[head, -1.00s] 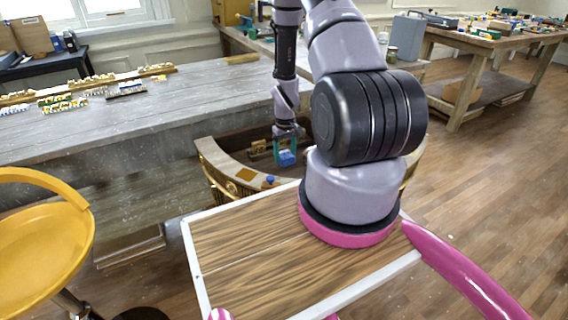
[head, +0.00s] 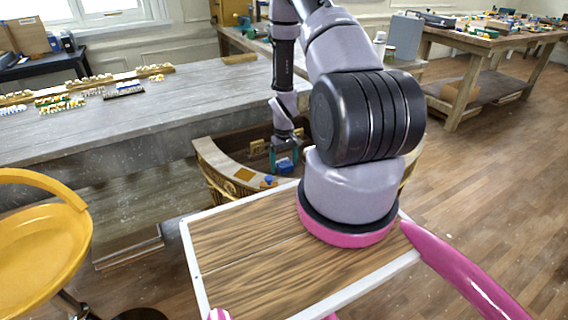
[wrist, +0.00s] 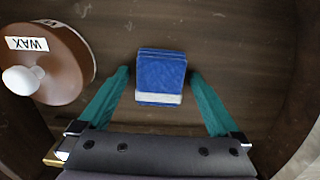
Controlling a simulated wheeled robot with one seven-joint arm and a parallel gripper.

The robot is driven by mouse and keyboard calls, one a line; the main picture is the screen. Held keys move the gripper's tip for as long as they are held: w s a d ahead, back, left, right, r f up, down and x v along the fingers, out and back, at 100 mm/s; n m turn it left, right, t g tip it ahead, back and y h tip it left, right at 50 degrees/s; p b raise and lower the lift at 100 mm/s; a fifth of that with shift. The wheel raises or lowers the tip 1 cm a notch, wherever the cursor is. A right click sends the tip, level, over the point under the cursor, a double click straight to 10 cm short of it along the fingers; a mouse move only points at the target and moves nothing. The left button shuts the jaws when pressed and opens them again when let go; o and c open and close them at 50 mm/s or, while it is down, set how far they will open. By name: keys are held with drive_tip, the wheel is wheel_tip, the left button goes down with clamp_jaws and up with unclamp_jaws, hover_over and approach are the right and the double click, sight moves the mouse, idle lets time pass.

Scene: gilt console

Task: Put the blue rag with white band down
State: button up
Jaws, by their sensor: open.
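The blue rag with white band (wrist: 161,76) is a folded blue pad with a white strip along its near edge. In the wrist view it lies on the dark brown wood of the gilt console (head: 212,160). My gripper (wrist: 160,88) is open, with one teal finger on each side of the rag and a visible gap between each finger and the rag. In the head view my gripper (head: 284,163) is low over the console, and the rag (head: 285,165) shows as a small blue patch between the fingers.
A round brown tin labelled WAX (wrist: 48,62), with a pale knob, stands left of the rag in the wrist view. A small blue item (head: 269,181) and a tan square (head: 244,174) lie on the console's rim. A yellow stool (head: 40,235) stands at left.

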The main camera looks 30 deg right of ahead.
wheel_tip(320, 180, up, 12)
drive_tip(key=shift+r, duration=0.15)
wheel_tip(320, 180, up, 12)
drive_tip(key=m+t, duration=0.1)
hover_over(284, 163)
drive_tip(key=w+a, duration=0.2)
drive_tip(key=s+a+r+m+t, duration=0.1)
drive_tip(key=s+a+r+t, duration=0.15)
drive_tip(key=r, duration=1.05)
drive_tip(key=s+a+r+m+t+y, duration=0.1)
drive_tip(key=s+a+r, duration=0.3)
drive_tip(key=s+r, duration=0.5)
drive_tip(key=s+a+r+m+t+y, duration=0.1)
drive_tip(key=s+a+r, duration=0.3)
drive_tip(key=s+r, duration=0.6)
drive_tip(key=shift+a+m+t, duration=0.3)
drive_tip(key=shift+a+t, duration=0.1)
drive_tip(key=shift+t, duration=0.45)
drive_tip(key=shift+o, duration=0.2)
drive_tip(key=shift+w, duration=0.1)
